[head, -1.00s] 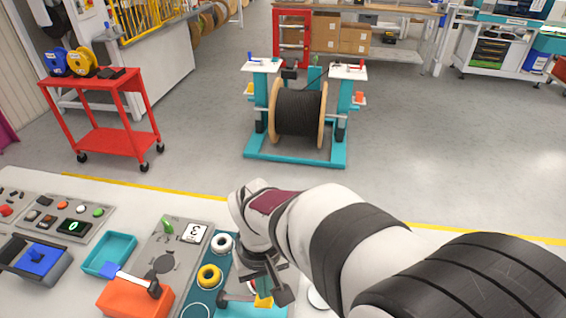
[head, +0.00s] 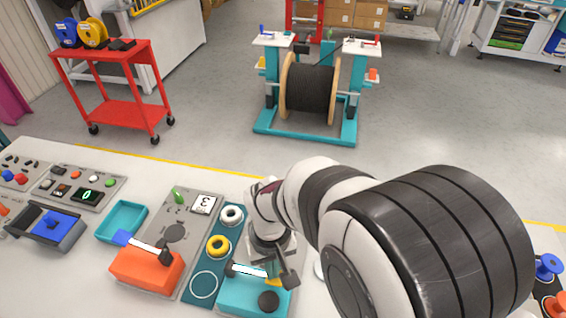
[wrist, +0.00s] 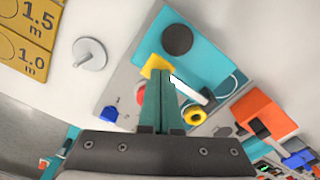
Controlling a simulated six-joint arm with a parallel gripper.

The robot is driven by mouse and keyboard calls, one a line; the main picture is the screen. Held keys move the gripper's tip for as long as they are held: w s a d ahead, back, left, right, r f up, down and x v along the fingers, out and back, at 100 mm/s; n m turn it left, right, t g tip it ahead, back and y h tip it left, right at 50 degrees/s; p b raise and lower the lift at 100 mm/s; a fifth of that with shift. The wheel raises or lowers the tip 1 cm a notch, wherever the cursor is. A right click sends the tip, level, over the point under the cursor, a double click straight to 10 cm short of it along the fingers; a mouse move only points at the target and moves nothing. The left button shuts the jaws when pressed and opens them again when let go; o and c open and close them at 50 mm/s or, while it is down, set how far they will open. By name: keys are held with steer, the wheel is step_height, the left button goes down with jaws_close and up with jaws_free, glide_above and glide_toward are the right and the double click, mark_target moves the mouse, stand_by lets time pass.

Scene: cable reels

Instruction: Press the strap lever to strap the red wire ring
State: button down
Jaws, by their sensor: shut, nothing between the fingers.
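The strap lever is a bar with a yellow paddle (head: 274,281) on a teal station (head: 240,300) with a black round disc (head: 268,301). In the wrist view the yellow paddle (wrist: 156,66) lies right at the fingertips of my gripper (wrist: 158,78), which is shut and empty. In the head view my gripper (head: 287,278) is over the paddle end, and the bar slopes down toward it.
An orange box (head: 146,272) with a blue-handled lever stands to the left. A yellow ring (head: 218,246) and a white ring (head: 231,215) lie on a teal strip. A teal tray (head: 122,221) and button panels are farther left. A cable reel stand (head: 305,130) is beyond the table.

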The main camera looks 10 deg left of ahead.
steer(key=shift+f, duration=0.8)
step_height(320, 180, up, 12)
steer(key=shift+d+r, duration=0.1)
steer(key=s+d+m+y, duration=0.1)
steer(key=s+d+m, duration=1)
steer(key=s+d, duration=0.2)
steer(key=shift+s+d+r+m+y, duration=0.15)
steer(key=shift+s+d+m+y, duration=0.2)
steer(key=shift+d, duration=0.9)
